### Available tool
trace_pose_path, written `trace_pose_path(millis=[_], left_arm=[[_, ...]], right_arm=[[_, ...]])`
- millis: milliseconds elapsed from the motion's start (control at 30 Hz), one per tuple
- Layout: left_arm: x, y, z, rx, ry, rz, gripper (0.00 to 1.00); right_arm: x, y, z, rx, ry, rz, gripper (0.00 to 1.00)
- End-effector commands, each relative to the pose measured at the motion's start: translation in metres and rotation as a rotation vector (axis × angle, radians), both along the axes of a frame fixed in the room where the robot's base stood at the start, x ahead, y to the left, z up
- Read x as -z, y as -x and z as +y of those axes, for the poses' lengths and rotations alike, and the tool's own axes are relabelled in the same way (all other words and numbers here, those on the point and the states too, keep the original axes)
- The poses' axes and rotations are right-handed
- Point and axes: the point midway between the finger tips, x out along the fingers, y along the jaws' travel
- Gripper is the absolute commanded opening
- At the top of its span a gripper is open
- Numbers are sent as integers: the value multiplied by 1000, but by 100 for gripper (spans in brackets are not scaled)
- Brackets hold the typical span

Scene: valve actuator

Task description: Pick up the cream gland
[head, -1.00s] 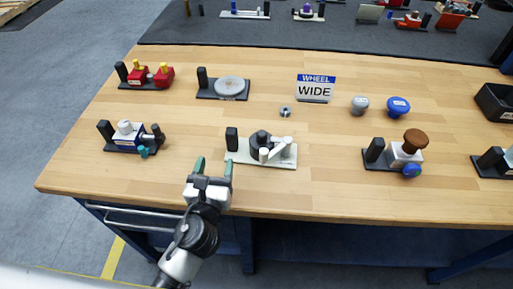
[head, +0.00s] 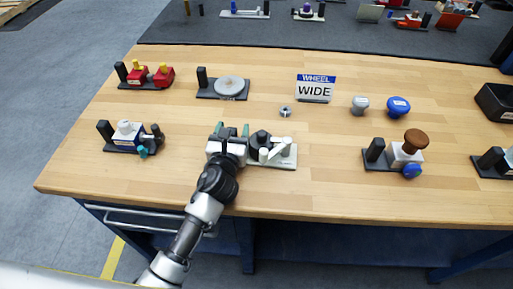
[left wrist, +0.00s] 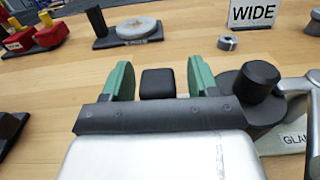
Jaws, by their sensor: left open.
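The cream gland (head: 284,162) is a unit with a cream base plate, a black post, a dark round body and whitish parts, standing near the table's front edge. In the left wrist view its plate (left wrist: 282,142) carries a partly hidden label starting "GLA". My left gripper (head: 233,130) is open at the unit's left end. In the left wrist view the black post (left wrist: 157,83) shows between the two green fingers (left wrist: 160,80), with gaps on both sides. The dark round body (left wrist: 250,90) is just right of the right finger. My right gripper is not in view.
A small metal nut (head: 285,112) and the "WHEEL WIDE" sign (head: 315,88) are behind too. A unit with a brown knob (head: 414,140) is right, past clear wood.

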Motion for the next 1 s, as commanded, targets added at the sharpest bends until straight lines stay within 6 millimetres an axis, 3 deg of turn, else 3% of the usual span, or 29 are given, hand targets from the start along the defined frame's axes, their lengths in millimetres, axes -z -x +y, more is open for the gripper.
trace_pose_path(millis=[267, 633, 1000], left_arm=[[0, -2, 0, 0, 0, 1, 56], [1, -2, 0, 1, 0, 1, 0], [-4, -2, 0, 1, 1, -5, 0]], right_arm=[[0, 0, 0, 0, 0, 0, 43], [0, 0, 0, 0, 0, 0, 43], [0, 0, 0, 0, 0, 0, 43]])
